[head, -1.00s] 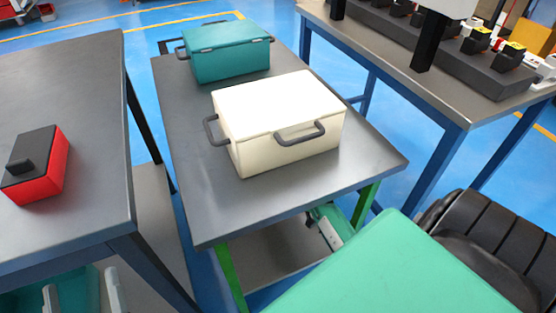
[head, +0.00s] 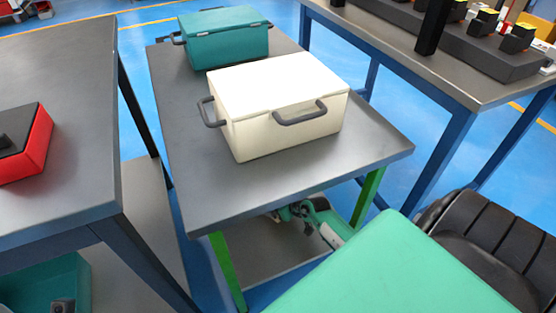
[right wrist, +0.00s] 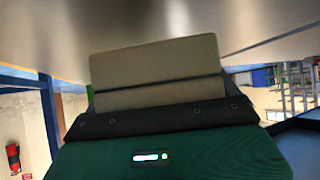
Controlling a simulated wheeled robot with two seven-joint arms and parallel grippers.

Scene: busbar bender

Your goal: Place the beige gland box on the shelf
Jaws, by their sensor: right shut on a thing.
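In the right wrist view, my right gripper (right wrist: 160,118) is shut on a beige box (right wrist: 160,75) with a dark seam across it. It holds the box beneath a grey surface. In the head view, part of my right arm shows below the middle table's top; the fingertips and held box cannot be made out there. The lower shelf (head: 265,268) shows under that table, partly hidden by the tabletop. A larger cream box (head: 285,125) with dark handles stands on the tabletop. My left gripper cannot be made out.
A teal box (head: 225,40) stands behind the cream box on the middle table (head: 190,170). A red and black box (head: 30,150) lies on the left table (head: 75,90). The right table (head: 400,55) bears a dark block. Green legs (head: 368,195) flank the lower shelf.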

